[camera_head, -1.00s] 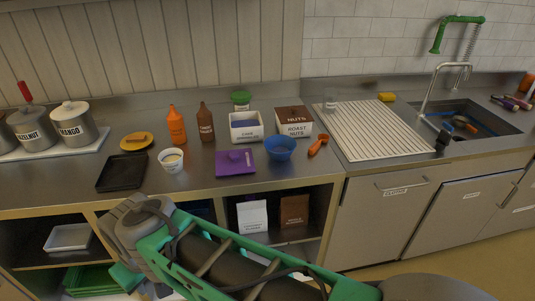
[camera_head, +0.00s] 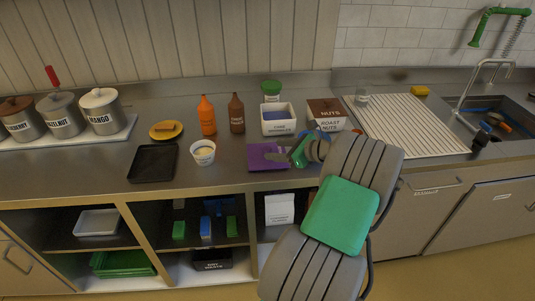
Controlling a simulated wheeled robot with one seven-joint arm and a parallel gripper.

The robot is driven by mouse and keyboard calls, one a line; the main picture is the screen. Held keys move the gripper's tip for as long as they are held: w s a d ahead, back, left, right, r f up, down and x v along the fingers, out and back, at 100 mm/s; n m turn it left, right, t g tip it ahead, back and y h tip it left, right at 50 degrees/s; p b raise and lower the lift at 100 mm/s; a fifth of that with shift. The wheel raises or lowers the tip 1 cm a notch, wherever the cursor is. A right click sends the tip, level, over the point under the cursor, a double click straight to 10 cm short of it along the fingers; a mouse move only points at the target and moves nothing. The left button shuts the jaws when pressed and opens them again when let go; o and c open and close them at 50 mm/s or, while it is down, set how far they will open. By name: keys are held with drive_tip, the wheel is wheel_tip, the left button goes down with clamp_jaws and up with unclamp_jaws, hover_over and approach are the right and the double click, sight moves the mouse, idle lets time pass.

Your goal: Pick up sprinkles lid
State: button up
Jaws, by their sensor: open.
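A flat purple square lid (camera_head: 260,150) lies on the steel counter, in front of an open white square tub (camera_head: 279,128) with blue-purple contents. The tub's label is too small to read surely; the purple lid seems to match it. My gripper (camera_head: 291,154) is open, low over the right part of the purple lid. My forearm and wrist come in from the lower right and hide the lid's right edge. I cannot tell whether the fingers touch the lid.
A white cup (camera_head: 203,154) and black tray (camera_head: 153,163) lie left. Orange (camera_head: 207,116) and brown (camera_head: 237,114) bottles stand behind.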

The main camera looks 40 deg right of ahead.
sight(269, 149)
drive_tip(key=shift+s+d+m+t, duration=0.3)
drive_tip(key=shift+s+d+m, duration=0.25)
drive_tip(key=shift+d+m, duration=0.3)
drive_tip(key=shift+w+f, duration=0.1)
drive_tip(key=shift+w, duration=0.2)
drive_tip(key=x, duration=0.4)
drive_tip(key=p+x, duration=0.1)
drive_tip(key=x, duration=0.2)
drive_tip(key=shift+s+a+f, duration=0.1)
drive_tip(key=shift+a+f, duration=0.05)
drive_tip(key=shift+a, duration=0.15)
clamp_jaws()
